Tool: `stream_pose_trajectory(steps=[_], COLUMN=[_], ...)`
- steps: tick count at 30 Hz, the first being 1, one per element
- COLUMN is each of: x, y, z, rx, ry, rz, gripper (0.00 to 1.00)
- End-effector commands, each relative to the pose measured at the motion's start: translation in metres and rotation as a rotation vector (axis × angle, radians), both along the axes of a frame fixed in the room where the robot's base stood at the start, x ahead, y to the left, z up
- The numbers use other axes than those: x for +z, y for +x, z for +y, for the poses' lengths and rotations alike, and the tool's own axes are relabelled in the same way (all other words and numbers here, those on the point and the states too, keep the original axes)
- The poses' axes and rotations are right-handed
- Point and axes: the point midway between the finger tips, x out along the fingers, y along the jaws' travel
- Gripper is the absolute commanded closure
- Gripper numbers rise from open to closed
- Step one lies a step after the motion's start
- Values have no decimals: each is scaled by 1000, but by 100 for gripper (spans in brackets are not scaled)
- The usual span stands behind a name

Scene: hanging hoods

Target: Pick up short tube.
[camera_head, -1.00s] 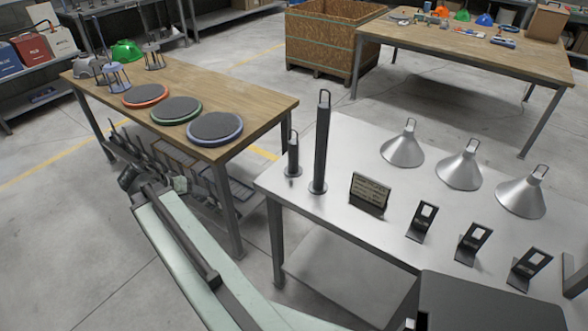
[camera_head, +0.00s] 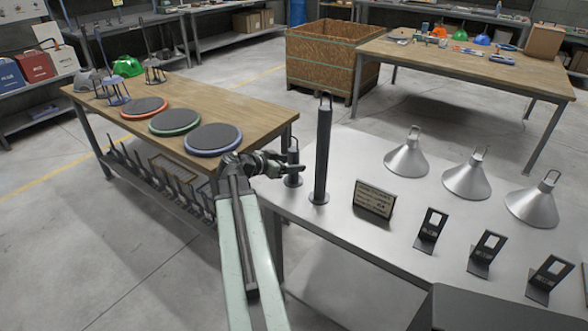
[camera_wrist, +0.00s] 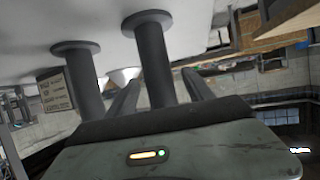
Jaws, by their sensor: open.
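The short tube (camera_head: 292,180) stands upright on its round base at the left corner of the grey table, left of the tall tube (camera_head: 319,155). My gripper (camera_head: 290,163) reaches in from the left at the short tube and hides part of its middle. The wrist view looks inverted. There the short tube (camera_wrist: 152,60) lies between the two open fingers (camera_wrist: 160,78), and the tall tube (camera_wrist: 82,80) is outside them to the left. I cannot tell whether a finger touches the short tube.
A small sign (camera_head: 374,198) and several black stands (camera_head: 431,230) are on the grey table (camera_head: 345,240). Metal cone hoods (camera_head: 407,158) stand behind them. A wooden table (camera_head: 255,115) with round pads (camera_head: 213,138) is at the left, close to my arm.

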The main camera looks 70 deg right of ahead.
Motion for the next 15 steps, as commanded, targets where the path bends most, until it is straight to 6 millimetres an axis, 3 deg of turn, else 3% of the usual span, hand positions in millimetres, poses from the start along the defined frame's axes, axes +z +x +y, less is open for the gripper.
stream_pose_trajectory(steps=[6, 12, 13, 15], x=[-15, -14, -14, -14], y=[-18, -20, -20, -20], z=[-31, -32, -32, -32], rx=[-3, -1, -1, -2], ry=[1, 0, 0, 0], rz=[1, 0, 0, 1], gripper=[39, 39, 42, 62])
